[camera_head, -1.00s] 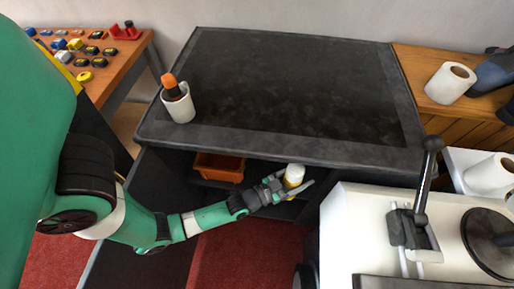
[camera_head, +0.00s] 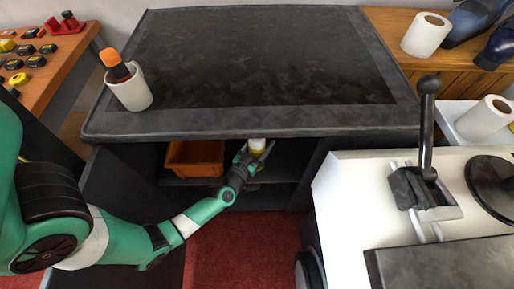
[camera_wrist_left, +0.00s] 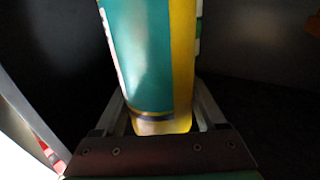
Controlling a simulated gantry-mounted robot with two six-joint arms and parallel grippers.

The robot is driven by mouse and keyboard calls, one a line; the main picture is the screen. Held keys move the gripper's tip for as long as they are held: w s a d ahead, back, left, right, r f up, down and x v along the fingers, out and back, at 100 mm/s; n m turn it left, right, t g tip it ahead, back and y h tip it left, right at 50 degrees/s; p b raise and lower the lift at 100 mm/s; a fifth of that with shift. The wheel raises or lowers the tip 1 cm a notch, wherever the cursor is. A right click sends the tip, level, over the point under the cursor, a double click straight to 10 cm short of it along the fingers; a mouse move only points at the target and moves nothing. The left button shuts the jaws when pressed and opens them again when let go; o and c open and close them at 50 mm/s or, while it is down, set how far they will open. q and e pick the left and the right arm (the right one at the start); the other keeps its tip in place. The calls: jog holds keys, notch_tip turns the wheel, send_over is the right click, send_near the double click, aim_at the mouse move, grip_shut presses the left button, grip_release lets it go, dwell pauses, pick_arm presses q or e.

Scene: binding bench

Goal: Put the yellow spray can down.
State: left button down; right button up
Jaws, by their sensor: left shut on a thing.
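The yellow spray can (camera_head: 257,145) has a white top and is upright in the open cabinet under the bench, to the right of the orange bin. My left gripper (camera_head: 256,154) is shut on it, with a finger on each side. In the left wrist view the can's body (camera_wrist_left: 150,60) fills the middle, teal and yellow, between the fingers. The gripper hides much of it in the head view, and I cannot tell whether its base touches the shelf (camera_head: 285,170). My right gripper is not in view.
An orange bin (camera_head: 196,158) stands on the shelf at the left. The bench top (camera_head: 250,60) overhangs the opening and holds a white mug (camera_head: 132,92) with an orange-capped item. A white machine (camera_head: 350,200) stands to the right. The shelf right of the can looks clear.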

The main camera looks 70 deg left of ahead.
pick_arm(q)
jog(key=shift+w+f+b, duration=0.1)
jog(key=shift+f+b, duration=1.85)
jog(key=shift+f, duration=0.1)
grip_release()
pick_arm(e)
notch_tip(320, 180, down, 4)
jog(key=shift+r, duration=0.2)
pick_arm(q)
jog(key=shift+r, duration=0.1)
